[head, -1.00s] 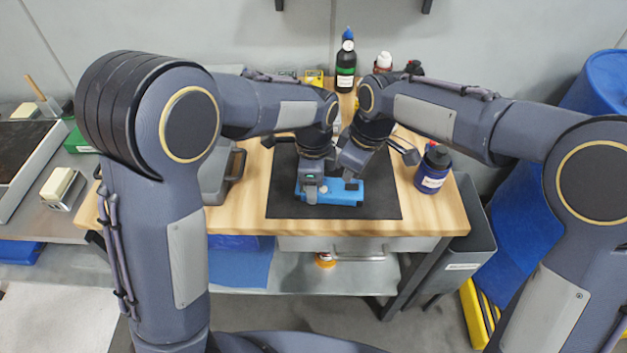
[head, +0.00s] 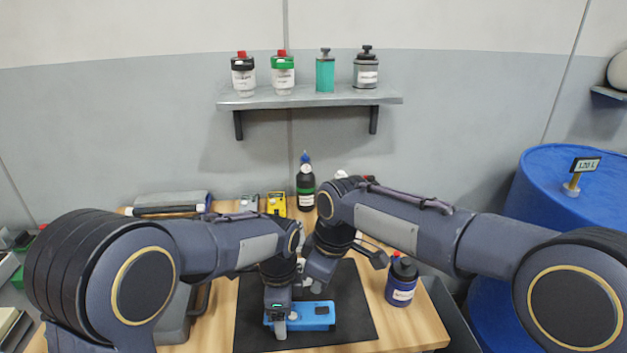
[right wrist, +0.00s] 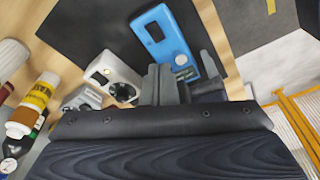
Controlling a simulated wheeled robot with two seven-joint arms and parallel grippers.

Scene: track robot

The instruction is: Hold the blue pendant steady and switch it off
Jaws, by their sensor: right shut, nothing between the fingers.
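The blue pendant (head: 314,313) lies on the dark mat, with a black patch on its top. In the right wrist view the pendant (right wrist: 168,38) is just beyond my right fingers. My left gripper (head: 279,325) is at the pendant's left end, with a finger in front of its near side. Whether its jaws are closed on the pendant is hidden. My right gripper (head: 314,287) is shut and empty at the far side of the pendant. It also shows in the right wrist view (right wrist: 160,85). I cannot tell whether its tips touch the pendant.
The dark mat (head: 352,292) lies on the wooden bench (head: 422,322). A dark blue bottle (head: 402,282) stands right of the mat. A black bottle (head: 305,190) and a yellow device (head: 276,204) stand at the back. A wall shelf (head: 310,97) is above.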

